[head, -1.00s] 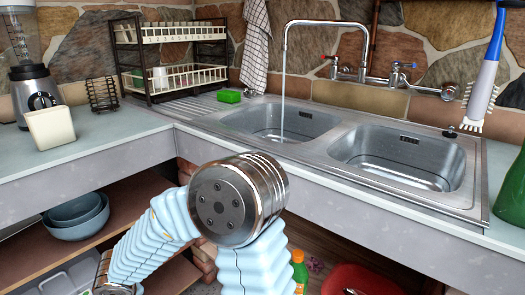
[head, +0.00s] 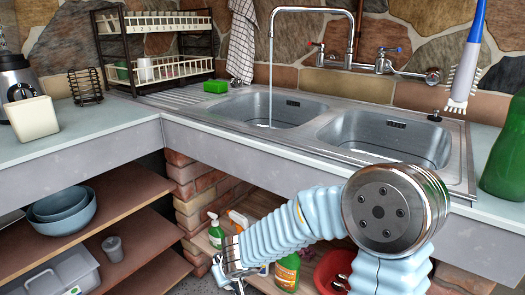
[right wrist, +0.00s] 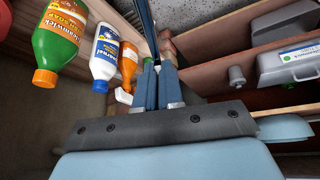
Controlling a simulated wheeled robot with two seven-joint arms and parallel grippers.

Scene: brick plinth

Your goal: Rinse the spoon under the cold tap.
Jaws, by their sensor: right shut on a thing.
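My right gripper (right wrist: 158,75) is shut on a thin, long, dark-blue-looking thing (right wrist: 145,22). It is probably the spoon, but its bowl cannot be made out. In the head view my right arm reaches left and down, its wrist low in front of the lower shelves; the held thing is not clear there. The tap (head: 315,10) runs a thin stream of water (head: 270,85) into the left sink bowl (head: 255,108). The blue-marked cold handle (head: 390,50) is at the right of the mixer, the red-marked hot handle (head: 317,45) at the left. My left gripper is not in view.
The right bowl (head: 385,140) is empty. A dish rack (head: 160,68), green sponge (head: 215,86) and cream container (head: 33,118) stand on the left. Bottles (head: 286,272) and blue bowls (head: 65,205) are below the counter.

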